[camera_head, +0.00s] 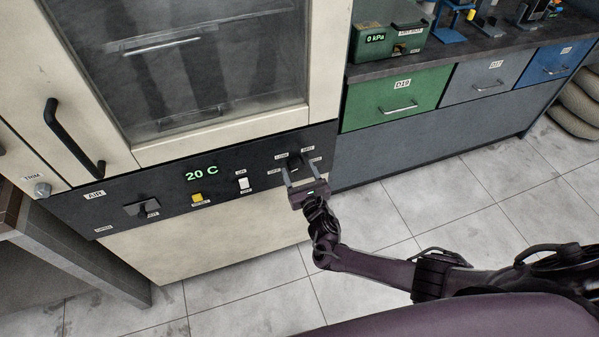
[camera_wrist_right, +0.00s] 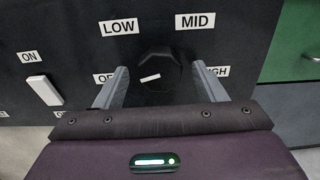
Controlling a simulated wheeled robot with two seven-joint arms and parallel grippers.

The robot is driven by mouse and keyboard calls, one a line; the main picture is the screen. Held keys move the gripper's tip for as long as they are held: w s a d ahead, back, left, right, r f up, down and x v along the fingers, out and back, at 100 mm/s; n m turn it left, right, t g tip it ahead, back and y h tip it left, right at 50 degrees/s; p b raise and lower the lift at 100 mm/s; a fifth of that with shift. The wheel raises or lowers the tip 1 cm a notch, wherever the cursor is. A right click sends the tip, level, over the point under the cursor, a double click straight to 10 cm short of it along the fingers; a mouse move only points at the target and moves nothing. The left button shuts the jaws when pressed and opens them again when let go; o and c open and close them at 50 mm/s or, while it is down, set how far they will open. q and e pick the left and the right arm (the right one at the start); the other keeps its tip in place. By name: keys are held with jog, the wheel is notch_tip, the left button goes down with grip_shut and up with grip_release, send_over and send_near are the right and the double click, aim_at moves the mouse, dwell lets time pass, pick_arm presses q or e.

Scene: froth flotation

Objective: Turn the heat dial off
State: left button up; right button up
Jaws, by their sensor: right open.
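The heat dial (camera_wrist_right: 158,72) is a round black knob on the black control panel, between labels LOW, MID, HIGH and a partly covered one starting with "O". Its white pointer mark points left and slightly down, toward that "O" label. In the head view the dial (camera_head: 297,161) is small and dark at the panel's right end. My right gripper (camera_head: 299,168) is open in front of the dial. In the right wrist view its fingers (camera_wrist_right: 160,82) stand on either side of the knob, with gaps showing. My left gripper is not in view.
A glass-door cabinet stands above. Green drawer D19 (camera_head: 396,98) is to the right. The tiled floor (camera_head: 420,215) is open.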

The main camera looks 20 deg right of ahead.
jog(key=s, duration=0.7)
jog(key=shift+s+d+p, duration=0.15)
jog(key=shift+s+p, duration=0.25)
jog(key=shift+f, duration=0.1)
jog(key=s+d+f+m+g+h, duration=0.1)
jog(key=s+d+f+m+g, duration=0.35)
jog(key=s+f+m, duration=0.6)
jog(key=s+d+f+m+g+h, duration=0.25)
jog(key=s+f+m+g, duration=0.4)
jog(key=f, duration=0.65)
jog(key=s+a+f+m+g+y, duration=0.1)
jog(key=s+f+m+g, duration=0.2)
jog(key=s+m, duration=0.5)
jog(key=s+f+m+g+y, duration=0.2)
jog(key=s+f+m, duration=0.4)
jog(key=s, duration=1)
jog(key=m+g, duration=0.1)
jog(key=m, duration=0.2)
jog(key=shift+s+a+f, duration=0.25)
jog(key=shift+s+a, duration=0.05)
jog(key=shift+a, duration=0.05)
